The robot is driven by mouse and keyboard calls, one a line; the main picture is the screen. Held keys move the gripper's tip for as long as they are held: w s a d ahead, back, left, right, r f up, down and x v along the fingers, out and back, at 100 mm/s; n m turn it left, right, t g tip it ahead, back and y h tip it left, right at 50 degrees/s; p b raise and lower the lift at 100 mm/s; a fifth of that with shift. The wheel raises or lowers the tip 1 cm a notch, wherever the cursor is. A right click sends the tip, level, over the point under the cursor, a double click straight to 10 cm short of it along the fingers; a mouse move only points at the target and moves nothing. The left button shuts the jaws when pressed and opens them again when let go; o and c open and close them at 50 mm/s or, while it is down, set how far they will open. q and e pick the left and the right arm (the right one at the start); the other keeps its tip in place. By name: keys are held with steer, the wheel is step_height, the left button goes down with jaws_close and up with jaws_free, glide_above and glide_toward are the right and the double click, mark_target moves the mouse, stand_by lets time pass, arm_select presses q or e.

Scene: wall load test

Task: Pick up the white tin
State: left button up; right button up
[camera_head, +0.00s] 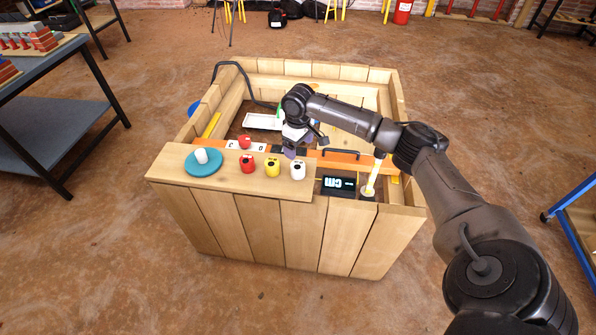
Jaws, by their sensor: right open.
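The white tin (298,170) stands upright at the right end of the front wooden shelf, with a dark mark on its side. A yellow tin (272,167) and a red tin (247,164) stand in a row to its left. My right gripper (291,152) points down just behind and above the white tin, apart from it as far as I can see. It is open; its fingers are small and dark here. My left gripper is not in view.
A teal plate (203,163) with a white object stands at the shelf's left end. Another red tin (244,142) sits behind the row. A black display (338,186) and a glowing yellow tube (373,178) are to the right. Wooden walls (270,225) enclose the box.

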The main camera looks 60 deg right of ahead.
mark_target(298, 165)
step_height(298, 165, down, 5)
steer(key=shift+a+b, duration=0.1)
steer(key=shift+b, duration=0.65)
steer(key=shift+f+b, duration=0.3)
steer(key=shift+f, duration=0.55)
step_height(298, 165, down, 4)
steer(key=b, duration=0.3)
steer(key=shift+f, duration=0.6)
steer(key=shift+r, duration=0.1)
steer(key=c, duration=1.2)
